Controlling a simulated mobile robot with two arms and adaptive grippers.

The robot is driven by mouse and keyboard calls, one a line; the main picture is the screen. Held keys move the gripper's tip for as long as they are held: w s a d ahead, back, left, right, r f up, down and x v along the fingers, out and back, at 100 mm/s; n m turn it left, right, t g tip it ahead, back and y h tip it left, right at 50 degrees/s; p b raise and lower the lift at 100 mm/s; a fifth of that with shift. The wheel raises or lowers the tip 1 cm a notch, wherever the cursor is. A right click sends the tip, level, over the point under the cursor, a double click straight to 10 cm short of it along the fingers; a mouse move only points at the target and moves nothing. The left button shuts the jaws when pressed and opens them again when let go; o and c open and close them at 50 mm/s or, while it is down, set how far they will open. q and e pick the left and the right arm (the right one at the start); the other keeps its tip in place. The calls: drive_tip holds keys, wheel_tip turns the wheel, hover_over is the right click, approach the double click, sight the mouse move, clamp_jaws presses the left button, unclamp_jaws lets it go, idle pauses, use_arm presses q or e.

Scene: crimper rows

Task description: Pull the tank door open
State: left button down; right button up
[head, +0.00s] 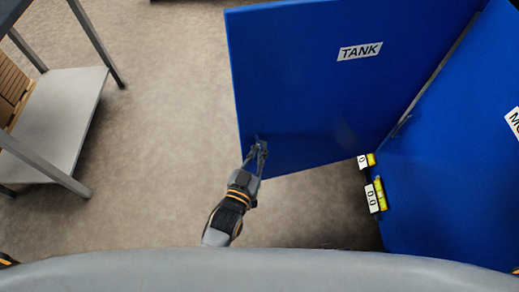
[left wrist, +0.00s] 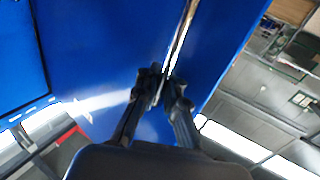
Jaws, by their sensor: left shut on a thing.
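The blue tank door (head: 310,90) carries a white TANK label (head: 360,51) and stands swung out at an angle from the neighbouring blue panel. My left gripper (head: 259,147) is at the door's lower left part, near its free edge. In the left wrist view my left gripper (left wrist: 160,85) is shut on a slim metallic handle (left wrist: 180,38) that runs along the blue door face (left wrist: 95,50). The fingers hide the gripped part of the handle. My right gripper is not in view.
A second blue panel (head: 450,160) stands at the right. Yellow parts with white tags (head: 375,194) show beside the gap below the door. A grey shelf table (head: 60,115) with a wooden crate (head: 12,88) stands at the left. Bare floor (head: 165,110) lies between table and door.

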use_arm(q)
drive_tip(key=shift+a, duration=0.3)
drive_tip(key=c, duration=1.4)
unclamp_jaws()
drive_tip(key=v, duration=1.2)
